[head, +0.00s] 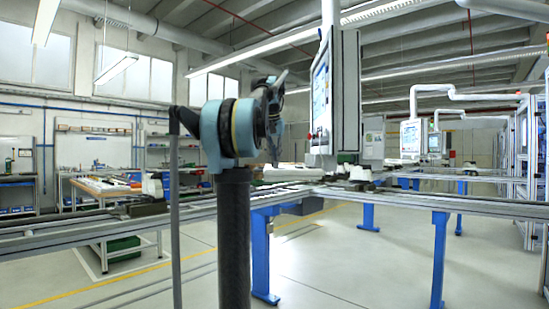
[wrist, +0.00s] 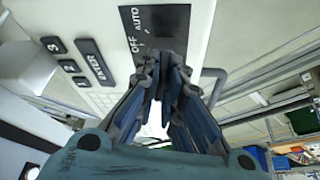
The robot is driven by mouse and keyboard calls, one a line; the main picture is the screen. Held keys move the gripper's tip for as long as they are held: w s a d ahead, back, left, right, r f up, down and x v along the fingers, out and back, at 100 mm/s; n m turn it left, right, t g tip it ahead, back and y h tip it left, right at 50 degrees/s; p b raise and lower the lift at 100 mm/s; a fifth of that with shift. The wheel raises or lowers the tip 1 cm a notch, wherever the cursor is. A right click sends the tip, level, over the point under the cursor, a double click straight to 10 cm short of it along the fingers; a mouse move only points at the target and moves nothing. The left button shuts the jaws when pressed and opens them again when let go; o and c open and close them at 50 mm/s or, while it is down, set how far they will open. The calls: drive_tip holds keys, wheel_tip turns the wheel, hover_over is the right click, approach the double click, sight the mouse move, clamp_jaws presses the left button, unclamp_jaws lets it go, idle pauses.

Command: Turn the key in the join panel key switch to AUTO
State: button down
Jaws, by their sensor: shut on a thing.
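The join panel hangs at the upper middle of the head view (head: 324,100). Its light face also fills the upper left of the wrist view (wrist: 110,75). The key switch (wrist: 162,20) has a dark plate, with OFF and AUTO lettered along its left edge. My gripper (wrist: 166,64) is at the plate's lower edge, with its fingers closed together on the key. The key itself is hidden between the fingertips, so its angle cannot be told. In the head view my gripper (head: 277,120) is near the panel's left side.
Dark buttons marked 2, 3 and ENTER (wrist: 92,62) lie left of the switch on the panel face. A grey handle bar (wrist: 216,84) is close to the right of my fingers. Conveyor rails (head: 400,198) run below the panel.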

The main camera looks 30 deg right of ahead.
drive_tip(key=m+g+h, duration=0.1)
drive_tip(key=m, duration=0.4)
drive_tip(key=shift+w, duration=0.15)
drive_tip(key=c, duration=1.2)
unclamp_jaws()
drive_tip(key=shift+r, duration=3.45)
drive_tip(key=shift+a, duration=0.15)
